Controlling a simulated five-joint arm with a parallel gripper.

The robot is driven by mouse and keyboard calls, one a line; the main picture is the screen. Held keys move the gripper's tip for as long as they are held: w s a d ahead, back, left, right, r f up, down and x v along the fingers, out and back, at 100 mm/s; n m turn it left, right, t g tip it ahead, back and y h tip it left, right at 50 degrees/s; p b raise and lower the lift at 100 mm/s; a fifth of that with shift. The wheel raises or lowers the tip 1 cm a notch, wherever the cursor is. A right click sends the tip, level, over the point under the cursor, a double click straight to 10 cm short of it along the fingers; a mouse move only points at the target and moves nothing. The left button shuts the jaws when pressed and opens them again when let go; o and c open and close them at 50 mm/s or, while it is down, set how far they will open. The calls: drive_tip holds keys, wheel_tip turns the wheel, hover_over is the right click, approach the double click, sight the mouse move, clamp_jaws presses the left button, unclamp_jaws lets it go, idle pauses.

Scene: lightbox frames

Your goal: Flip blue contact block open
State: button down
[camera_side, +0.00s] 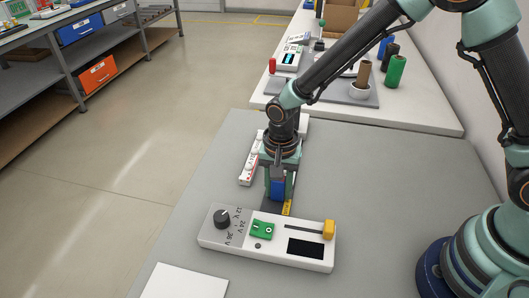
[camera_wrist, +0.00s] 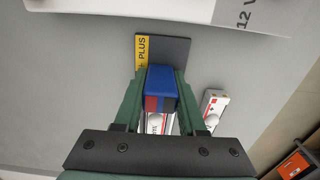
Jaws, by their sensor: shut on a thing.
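The blue contact block (camera_side: 278,188) is between the two green fingers of my gripper (camera_side: 279,193), just behind the white control box. In the wrist view my gripper (camera_wrist: 160,78) is shut on the blue contact block (camera_wrist: 161,80), one finger on each side. Red and dark patches show on the block's near face. A dark plate (camera_wrist: 170,51) with a yellow label (camera_wrist: 142,52) reading "PLUS" lies just beyond the block. Whether the block is hinged to the plate cannot be seen; its underside is hidden.
The white control box (camera_side: 215,235) has a black knob (camera_side: 222,219), a green switch (camera_side: 262,229) and a yellow slider handle (camera_side: 329,229). A white-and-red strip (camera_side: 247,172) lies left of my gripper. A white sheet (camera_side: 185,283) lies in front. The grey table is clear on the right.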

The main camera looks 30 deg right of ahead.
drive_tip(key=shift+s+a, duration=0.85)
drive_tip(key=shift+c, duration=2.4)
unclamp_jaws()
drive_tip(key=shift+r, duration=0.1)
drive_tip(key=shift+w+r, duration=0.1)
drive_tip(key=shift+r, duration=0.15)
wheel_tip(320, 180, up, 12)
drive_tip(key=shift+f, duration=0.25)
